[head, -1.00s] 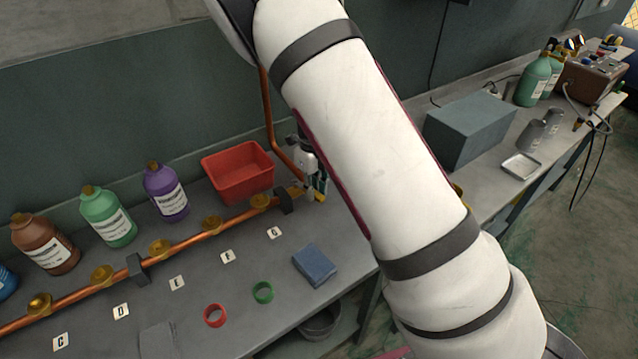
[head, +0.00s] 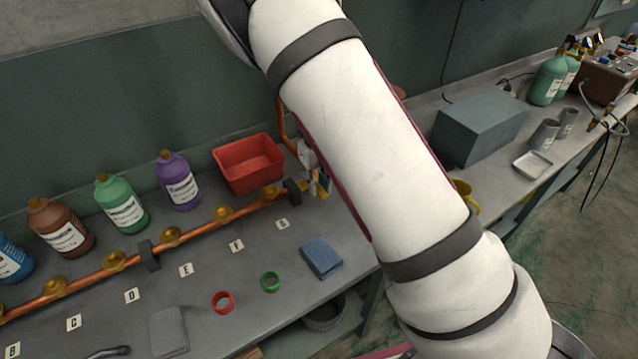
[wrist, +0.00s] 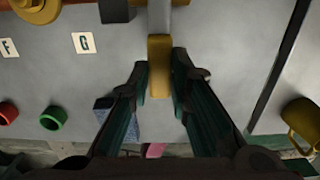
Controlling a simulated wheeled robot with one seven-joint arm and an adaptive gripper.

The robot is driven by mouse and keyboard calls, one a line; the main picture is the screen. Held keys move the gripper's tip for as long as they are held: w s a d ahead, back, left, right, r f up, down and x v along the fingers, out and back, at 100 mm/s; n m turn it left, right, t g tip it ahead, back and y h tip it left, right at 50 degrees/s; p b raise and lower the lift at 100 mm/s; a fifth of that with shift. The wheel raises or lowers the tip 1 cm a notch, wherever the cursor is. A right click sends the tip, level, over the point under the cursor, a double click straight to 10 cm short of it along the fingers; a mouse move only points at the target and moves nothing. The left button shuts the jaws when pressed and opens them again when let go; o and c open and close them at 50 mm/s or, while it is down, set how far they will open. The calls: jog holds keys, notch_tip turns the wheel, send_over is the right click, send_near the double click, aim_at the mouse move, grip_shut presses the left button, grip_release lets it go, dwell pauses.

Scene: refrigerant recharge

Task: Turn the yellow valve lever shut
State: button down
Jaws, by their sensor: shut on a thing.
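The yellow valve lever (wrist: 160,66) shows in the middle of the wrist view, pointing down the picture, roughly crosswise to the copper pipe (wrist: 80,20) at the top. My gripper (wrist: 163,80) is shut on the lever, with one dark green finger on each side of it. Most of the valve is hidden there.
A red bin (head: 249,165) stands behind the pipe end. A blue cloth (head: 321,257), a green ring (head: 270,282) and a red ring (head: 222,301) lie in front. A grey box (head: 480,128) and yellow mug (wrist: 302,122) are to the right. Several bottles line the wall.

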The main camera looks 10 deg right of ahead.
jog(key=c, duration=1.5)
grip_release()
jog(key=shift+a, duration=0.1)
jog(key=shift+r, duration=0.1)
notch_tip(320, 180, up, 12)
jog(key=shift+f, duration=0.1)
